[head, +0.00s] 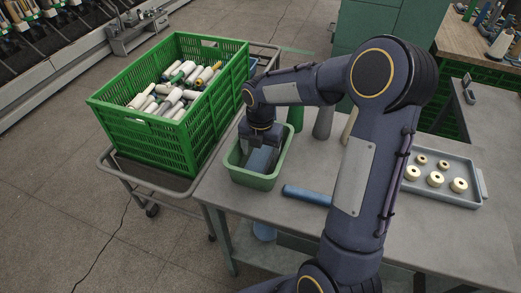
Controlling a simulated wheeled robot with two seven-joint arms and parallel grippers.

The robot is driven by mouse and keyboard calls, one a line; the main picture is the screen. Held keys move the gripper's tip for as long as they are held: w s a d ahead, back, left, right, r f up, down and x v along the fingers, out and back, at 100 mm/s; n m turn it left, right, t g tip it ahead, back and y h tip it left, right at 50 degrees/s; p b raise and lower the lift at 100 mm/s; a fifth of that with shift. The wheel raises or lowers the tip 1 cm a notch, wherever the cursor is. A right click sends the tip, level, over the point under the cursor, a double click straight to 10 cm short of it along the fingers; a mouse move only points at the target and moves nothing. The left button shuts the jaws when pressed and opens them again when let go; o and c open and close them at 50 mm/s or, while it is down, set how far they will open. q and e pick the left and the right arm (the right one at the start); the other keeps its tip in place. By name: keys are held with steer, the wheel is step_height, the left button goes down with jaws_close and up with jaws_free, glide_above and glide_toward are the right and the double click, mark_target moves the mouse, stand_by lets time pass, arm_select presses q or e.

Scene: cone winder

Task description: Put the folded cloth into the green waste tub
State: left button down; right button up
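The green waste tub (254,180) stands at the left end of the grey table. My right gripper (261,145) points down into the tub's mouth. The folded cloth (260,160), blue-grey, is inside the tub's opening, directly below and between the fingers. It looks tilted, and its lower end is hidden by the tub's front wall. I cannot tell whether the fingers still press on the cloth or stand apart from it. My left gripper is not in view.
A green crate (148,128) of yarn cones stands on a cart to the left. A blue cylinder (306,195) lies right of the tub. Several cones, one of them grey (323,122), stand behind. A grey tray (448,194) holds several rings at right. The table front is clear.

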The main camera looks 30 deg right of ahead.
mark_target(260, 156)
steer(key=shift+r, duration=0.1)
step_height(260, 156, up, 12)
steer(key=s+r+m+t+p, duration=0.1)
steer(key=s+r+m, duration=0.2)
steer(key=s+m, duration=0.3)
steer(key=s+a+f+m+t+y, duration=0.2)
steer(key=s+a+m, duration=0.1)
steer(key=s+m, duration=0.5)
steer(key=s+a+f+m+t+y, duration=0.1)
steer(key=s+a+m, duration=0.3)
steer(key=s+m, duration=0.4)
steer(key=f+m+t, duration=0.1)
steer(key=m, duration=0.4)
steer(key=shift+a+m+t+y, duration=0.15)
steer(key=shift+m+t+y, duration=0.15)
steer(key=shift+m+y, duration=0.1)
steer(key=shift+s, duration=0.1)
